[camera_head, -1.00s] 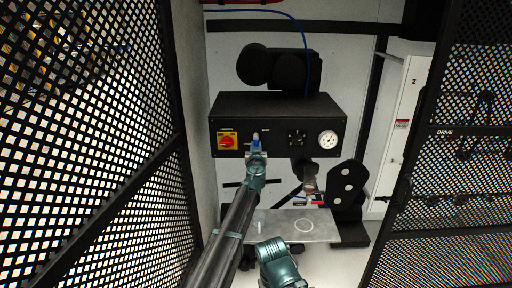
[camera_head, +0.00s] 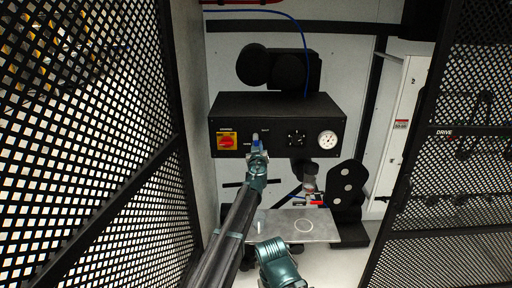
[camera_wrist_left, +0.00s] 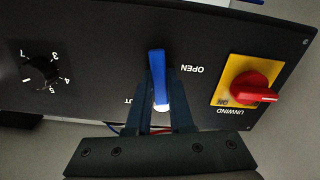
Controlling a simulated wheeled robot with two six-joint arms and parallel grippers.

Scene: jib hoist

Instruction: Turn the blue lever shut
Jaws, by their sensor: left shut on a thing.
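The blue lever (camera_head: 255,138) is on the front of the black control box (camera_head: 284,107), between a red knob on a yellow plate and a black dial. My left gripper (camera_head: 257,156) is at the lever, its arm reaching up from below. In the left wrist view, the gripper's dark fingers (camera_wrist_left: 160,112) are shut on the blue lever (camera_wrist_left: 157,75), which stands nearly upright in that picture. The word OPEN (camera_wrist_left: 189,69) reads upside down to its right. A label ending in UT is partly hidden at its lower left. My right gripper is not identifiable.
The red knob (camera_wrist_left: 252,89) on its yellow plate sits close beside the lever. A white gauge (camera_head: 327,140) is at the box's right end. A metal plate (camera_head: 285,230) lies below. Black mesh panels (camera_head: 90,140) flank both sides.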

